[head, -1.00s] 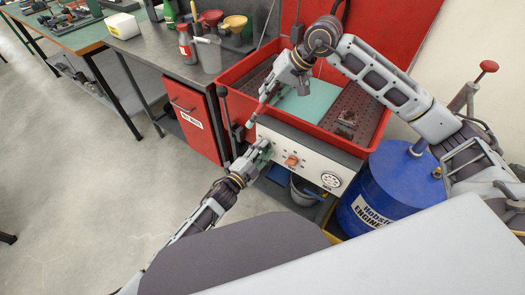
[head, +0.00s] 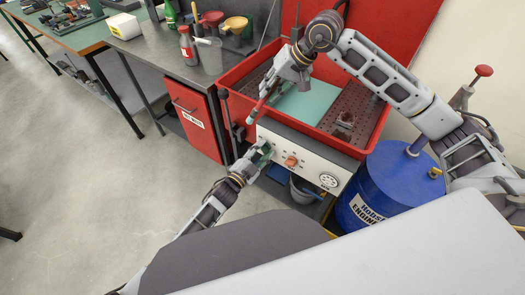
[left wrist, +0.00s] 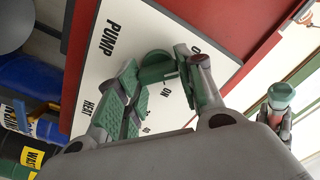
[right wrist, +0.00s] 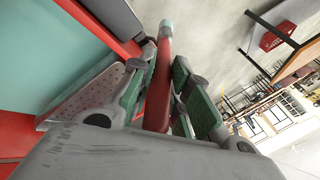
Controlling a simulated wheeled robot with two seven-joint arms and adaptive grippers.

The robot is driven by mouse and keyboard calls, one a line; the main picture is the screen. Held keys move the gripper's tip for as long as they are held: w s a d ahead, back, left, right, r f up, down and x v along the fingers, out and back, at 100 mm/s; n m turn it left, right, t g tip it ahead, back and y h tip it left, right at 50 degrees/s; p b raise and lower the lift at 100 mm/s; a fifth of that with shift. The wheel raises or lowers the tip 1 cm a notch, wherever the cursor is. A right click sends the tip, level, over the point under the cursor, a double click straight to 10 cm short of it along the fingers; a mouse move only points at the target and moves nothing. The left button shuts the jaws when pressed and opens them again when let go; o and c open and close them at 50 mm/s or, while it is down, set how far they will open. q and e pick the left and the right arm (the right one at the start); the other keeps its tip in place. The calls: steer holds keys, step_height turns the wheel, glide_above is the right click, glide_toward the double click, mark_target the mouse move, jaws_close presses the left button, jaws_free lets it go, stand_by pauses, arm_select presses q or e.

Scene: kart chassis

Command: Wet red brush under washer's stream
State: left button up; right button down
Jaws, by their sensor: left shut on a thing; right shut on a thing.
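The red brush (head: 257,108) slants down out of my right gripper (head: 268,92), its pale tip pointing left and down over the washer's front left rim. In the right wrist view the brush's red handle (right wrist: 159,80) lies between the green pads. The parts washer (head: 225,85) is a red basin with a white front panel (head: 310,172). My left gripper (head: 263,151) is at the panel's left end. In the left wrist view it is shut on the green pump knob (left wrist: 157,68), near the "PUMP" and "ON" lettering. I see no stream of liquid.
A teal sheet (head: 303,101) and a small metal part (head: 345,120) lie in the basin. A blue drum (head: 385,185) stands right of the washer, a bucket (head: 303,190) beneath it. A bench (head: 150,45) with bottles and funnels stands left.

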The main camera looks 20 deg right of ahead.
arm_select(q)
steer(key=o, duration=1)
steer(key=shift+s+a, duration=0.1)
steer(key=shift+a, duration=0.05)
steer(key=shift+v, duration=5.85)
steer(key=shift+f, duration=0.1)
